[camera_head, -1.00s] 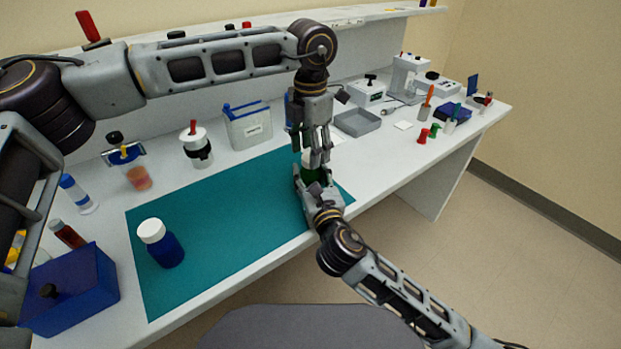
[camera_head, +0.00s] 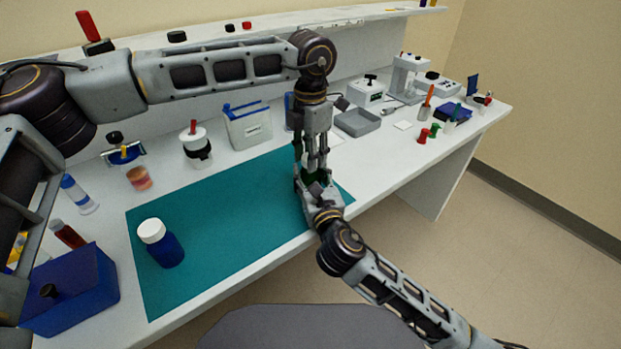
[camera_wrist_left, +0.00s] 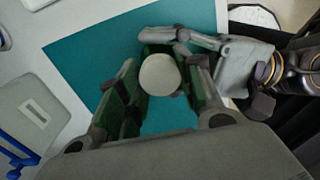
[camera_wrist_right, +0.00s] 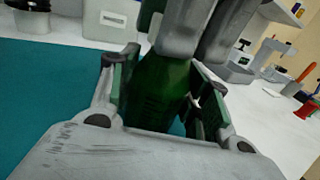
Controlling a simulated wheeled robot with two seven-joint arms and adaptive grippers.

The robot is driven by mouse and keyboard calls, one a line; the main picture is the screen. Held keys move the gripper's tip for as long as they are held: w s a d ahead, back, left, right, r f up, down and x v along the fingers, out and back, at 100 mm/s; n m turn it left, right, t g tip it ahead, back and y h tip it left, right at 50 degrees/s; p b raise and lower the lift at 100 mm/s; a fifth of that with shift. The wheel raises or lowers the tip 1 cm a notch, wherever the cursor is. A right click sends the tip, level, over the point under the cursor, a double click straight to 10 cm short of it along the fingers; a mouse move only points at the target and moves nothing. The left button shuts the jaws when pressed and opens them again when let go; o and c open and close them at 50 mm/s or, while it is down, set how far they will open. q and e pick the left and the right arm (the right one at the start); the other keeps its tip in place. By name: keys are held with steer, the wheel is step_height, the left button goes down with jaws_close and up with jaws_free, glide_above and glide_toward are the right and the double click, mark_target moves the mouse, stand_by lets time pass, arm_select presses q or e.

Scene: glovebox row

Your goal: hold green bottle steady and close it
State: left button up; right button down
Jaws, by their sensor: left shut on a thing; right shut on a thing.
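The green bottle (camera_wrist_right: 160,88) stands upright between the fingers of my right gripper (camera_wrist_right: 165,95), which is shut around its body. In the head view my right gripper (camera_head: 312,182) hides most of the bottle. My left gripper (camera_head: 315,166) points down from above and is shut on a round white cap (camera_wrist_left: 160,74) at the top of the bottle. The left fingers also show over the bottle's neck in the right wrist view. They hide the joint between cap and bottle, so I cannot tell how the cap is seated.
A blue bottle with a white cap (camera_head: 161,243) stands on the teal mat (camera_head: 228,215), whose middle is clear. A blue box (camera_head: 75,292) is at the front left.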

arm_select(q)
steer(key=o, duration=1.2)
steer(key=shift+r, duration=0.1)
step_height(320, 180, up, 12)
stand_by(0.3)
arm_select(e)
steer(key=c, duration=0.6)
jaws_free()
steer(key=shift+s, duration=0.1)
